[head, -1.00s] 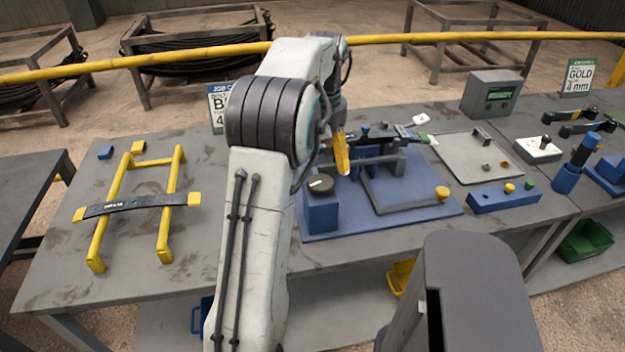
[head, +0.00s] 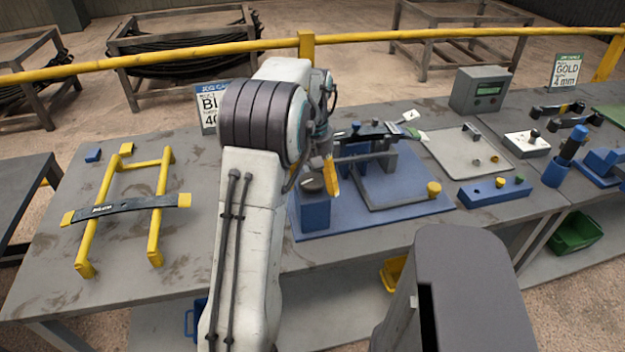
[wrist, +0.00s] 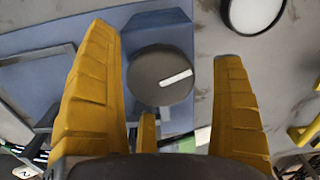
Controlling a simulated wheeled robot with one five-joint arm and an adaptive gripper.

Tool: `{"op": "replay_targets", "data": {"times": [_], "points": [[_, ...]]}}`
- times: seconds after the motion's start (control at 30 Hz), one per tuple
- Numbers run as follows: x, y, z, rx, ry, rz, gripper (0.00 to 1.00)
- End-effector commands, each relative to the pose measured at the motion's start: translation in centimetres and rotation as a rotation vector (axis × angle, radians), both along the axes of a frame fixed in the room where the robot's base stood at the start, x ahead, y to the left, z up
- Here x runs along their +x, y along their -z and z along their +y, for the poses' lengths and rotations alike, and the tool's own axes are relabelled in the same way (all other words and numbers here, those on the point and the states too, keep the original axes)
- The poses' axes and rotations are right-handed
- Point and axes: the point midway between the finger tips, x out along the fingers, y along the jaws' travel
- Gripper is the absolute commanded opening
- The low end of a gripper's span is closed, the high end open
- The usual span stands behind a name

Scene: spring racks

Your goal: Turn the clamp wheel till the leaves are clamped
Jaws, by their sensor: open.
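The clamp wheel (head: 312,185) is a dark round knob with a white mark, on top of a blue block at the left front of the blue fixture (head: 410,190). My gripper (wrist: 164,48) is open and empty. The dark leaves (head: 372,133) lie at the back of the fixture, partly hidden by my arm and a grey bar.
A yellow stand (head: 158,210) with a dark leaf across it is at left. A grey tray (head: 450,150), a blue block with pegs (head: 494,192) and a grey display box (head: 481,90) are to the right. A job card (head: 207,108) stands behind my arm.

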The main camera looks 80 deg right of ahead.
Motion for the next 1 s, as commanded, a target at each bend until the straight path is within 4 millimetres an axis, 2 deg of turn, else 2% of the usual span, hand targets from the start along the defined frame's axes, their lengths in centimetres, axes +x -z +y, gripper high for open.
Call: {"op": "replay_targets", "data": {"times": [0.3,0.9,1.0], "points": [[0.00,0.09,0.00,0.000,0.000,0.000,0.86],[0.00,0.08,0.04,0.001,0.000,0.000,0.33],[0.00,0.08,0.04,0.001,0.001,0.000,0.29]]}}
